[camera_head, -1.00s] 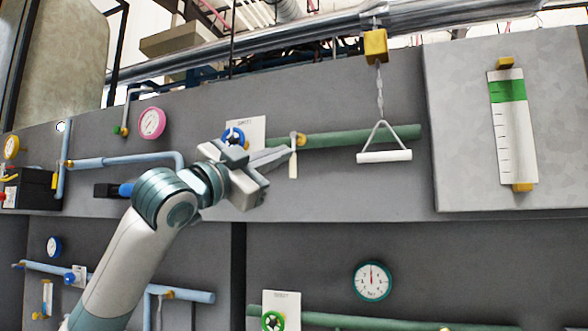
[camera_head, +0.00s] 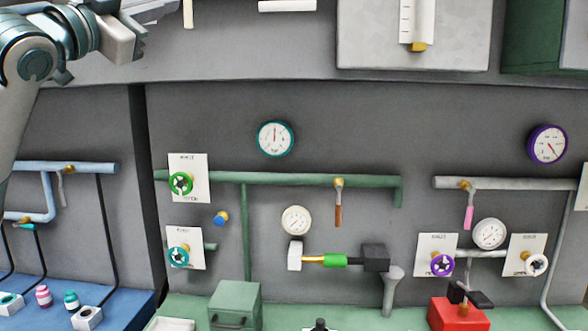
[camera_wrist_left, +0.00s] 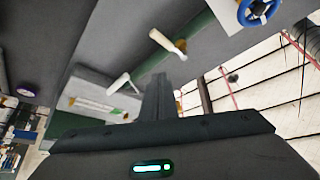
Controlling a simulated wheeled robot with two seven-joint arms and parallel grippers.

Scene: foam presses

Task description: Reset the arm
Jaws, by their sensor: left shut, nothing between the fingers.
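My left arm comes in at the upper left of the head view, with its left gripper (camera_head: 140,22) at the top edge, partly cut off. In the left wrist view the fingers of my left gripper (camera_wrist_left: 158,95) are together with nothing between them. They point toward the grey panel wall, near a white-handled lever (camera_wrist_left: 168,42) and a white pull handle (camera_wrist_left: 122,84). My right gripper is in neither view.
A grey wall carries a green pipe (camera_head: 290,180), a teal gauge (camera_head: 274,139) and a purple gauge (camera_head: 547,145). Below stand a green box (camera_head: 235,305) and a red box (camera_head: 457,313). A blue handwheel (camera_wrist_left: 258,10) shows in the wrist view.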

